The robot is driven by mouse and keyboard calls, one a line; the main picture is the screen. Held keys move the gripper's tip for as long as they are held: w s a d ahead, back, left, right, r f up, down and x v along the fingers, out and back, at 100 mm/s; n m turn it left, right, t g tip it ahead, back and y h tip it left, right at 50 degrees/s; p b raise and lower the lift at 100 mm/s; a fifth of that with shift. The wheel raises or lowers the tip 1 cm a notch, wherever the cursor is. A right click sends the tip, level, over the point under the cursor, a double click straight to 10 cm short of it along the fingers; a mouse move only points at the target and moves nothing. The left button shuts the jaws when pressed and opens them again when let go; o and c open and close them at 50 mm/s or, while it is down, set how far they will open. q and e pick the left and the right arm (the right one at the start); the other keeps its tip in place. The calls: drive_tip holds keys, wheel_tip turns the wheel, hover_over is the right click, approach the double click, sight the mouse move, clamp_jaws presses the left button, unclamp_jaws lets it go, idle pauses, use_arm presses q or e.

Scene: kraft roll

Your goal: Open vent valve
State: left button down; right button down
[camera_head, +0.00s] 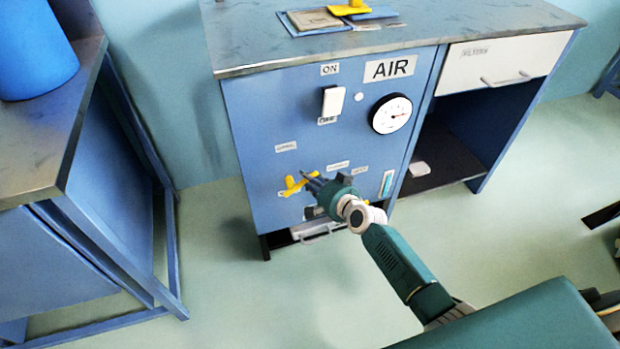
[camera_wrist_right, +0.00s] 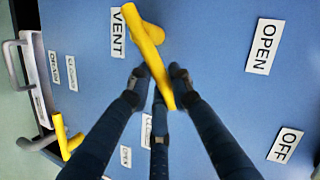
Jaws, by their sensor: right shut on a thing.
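The yellow vent valve handle (camera_wrist_right: 154,62) sits on the blue panel beside the VENT label (camera_wrist_right: 118,32) in the right wrist view. It slants, with its narrow end between my fingers. In the head view, the yellow handle (camera_head: 292,187) shows low on the blue cabinet front, partly hidden by my gripper. My right gripper (camera_head: 313,180) is at the handle; its dark fingertips (camera_wrist_right: 160,84) are shut on the narrow end. An OPEN label (camera_wrist_right: 263,46) and an OFF label (camera_wrist_right: 285,145) are on the panel. My left gripper is not in view.
A second yellow handle (camera_wrist_right: 66,136) and a grey pull handle (camera_wrist_right: 22,80) are at the wrist view's left. The cabinet also carries a pressure gauge (camera_head: 391,114) and a white switch (camera_head: 333,101). A metal-topped bench (camera_head: 50,130) stands at the left. Floor is clear between them.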

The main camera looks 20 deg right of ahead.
drive_tip(key=c, duration=1.5)
unclamp_jaws()
drive_tip(key=shift+c, duration=0.2)
drive_tip(key=shift+s, duration=0.15)
drive_tip(key=v, duration=1.1)
drive_tip(key=shift+s+d+r, duration=0.15)
drive_tip(key=shift+s+r, duration=0.05)
drive_tip(key=shift+s, duration=0.15)
